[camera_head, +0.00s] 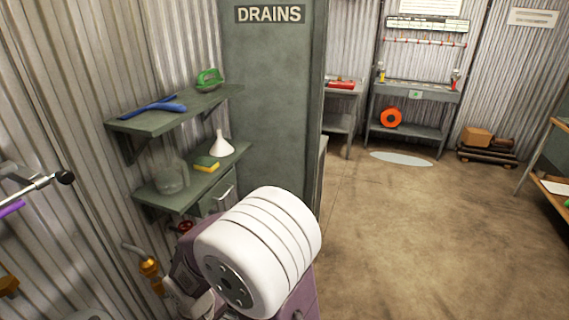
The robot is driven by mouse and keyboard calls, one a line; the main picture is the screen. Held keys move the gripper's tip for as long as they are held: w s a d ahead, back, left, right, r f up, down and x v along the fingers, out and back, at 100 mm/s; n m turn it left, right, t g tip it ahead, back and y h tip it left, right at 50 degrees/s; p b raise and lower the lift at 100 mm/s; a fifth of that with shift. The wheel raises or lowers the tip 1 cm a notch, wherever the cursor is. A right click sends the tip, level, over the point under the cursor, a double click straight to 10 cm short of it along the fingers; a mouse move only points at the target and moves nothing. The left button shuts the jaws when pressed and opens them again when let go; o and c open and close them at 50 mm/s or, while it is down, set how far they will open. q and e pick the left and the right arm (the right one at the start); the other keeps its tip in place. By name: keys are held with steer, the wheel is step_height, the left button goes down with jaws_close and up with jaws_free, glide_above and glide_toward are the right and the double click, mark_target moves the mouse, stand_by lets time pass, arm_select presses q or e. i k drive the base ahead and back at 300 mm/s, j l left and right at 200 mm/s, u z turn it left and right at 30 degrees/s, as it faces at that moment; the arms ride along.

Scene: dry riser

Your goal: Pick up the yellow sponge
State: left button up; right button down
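The yellow sponge (207,166) lies on the lower green wall shelf (182,201), left of centre in the head view. It has a yellow body and a dark green top layer. It sits between a clear glass vessel (172,178) on its left and a white funnel (220,146) behind it on the right. Nothing covers it from this view. Neither my left nor my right gripper shows.
An upper shelf (165,120) holds a blue tool (160,105) and a green-handled brush (209,80). A large white banded cylinder (275,245) fills the space in front of the lower shelf's right side. A grey-green cabinet (270,100) stands behind. Open floor (430,240) lies right.

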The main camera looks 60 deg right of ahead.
mark_target(204, 164)
steer(key=z, duration=1.3)
steer(key=l, duration=0.1)
steer(key=i+u, duration=0.05)
